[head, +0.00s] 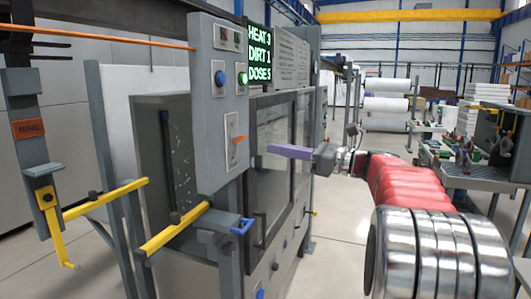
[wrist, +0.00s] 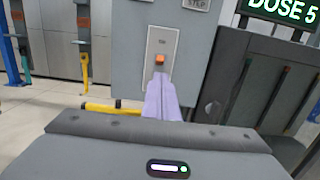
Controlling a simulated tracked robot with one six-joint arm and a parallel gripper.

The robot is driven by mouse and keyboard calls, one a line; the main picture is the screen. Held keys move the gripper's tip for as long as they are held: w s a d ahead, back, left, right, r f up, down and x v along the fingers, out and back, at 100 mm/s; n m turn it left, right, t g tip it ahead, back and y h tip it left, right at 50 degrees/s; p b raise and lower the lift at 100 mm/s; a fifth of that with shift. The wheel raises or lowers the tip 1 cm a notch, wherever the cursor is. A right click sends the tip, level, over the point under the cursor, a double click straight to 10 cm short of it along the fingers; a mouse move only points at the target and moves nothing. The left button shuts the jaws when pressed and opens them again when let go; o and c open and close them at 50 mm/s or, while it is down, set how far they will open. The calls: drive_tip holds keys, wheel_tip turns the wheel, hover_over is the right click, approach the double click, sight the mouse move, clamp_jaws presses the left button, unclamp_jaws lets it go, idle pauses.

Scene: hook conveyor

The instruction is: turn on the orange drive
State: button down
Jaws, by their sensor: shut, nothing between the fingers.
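The orange drive switch (head: 238,139) is a small orange lever on a pale upright plate (head: 231,150), low on the grey control panel. My gripper (head: 270,149) has purple fingers, shut and empty, pointing at the panel. In the head view a gap shows between the fingertips and the lever. In the wrist view the fingertips (wrist: 160,76) appear just below the lever; contact is not visible there.
Above the switch are a blue button (head: 220,78) and a lit green button (head: 242,78). A green display (head: 259,52) reads HEAT 3, DIRT 1, DOSE 5. Yellow bars (head: 175,232) and a blue handle (head: 242,226) stick out below. A hanging carrier tagged NINE (head: 29,129) is at left.

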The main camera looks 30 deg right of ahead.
drive_tip(key=shift+r+v, duration=0.15)
drive_tip(key=shift+v, duration=0.65)
drive_tip(key=shift+r+v, duration=0.2)
drive_tip(key=shift+v, duration=0.55)
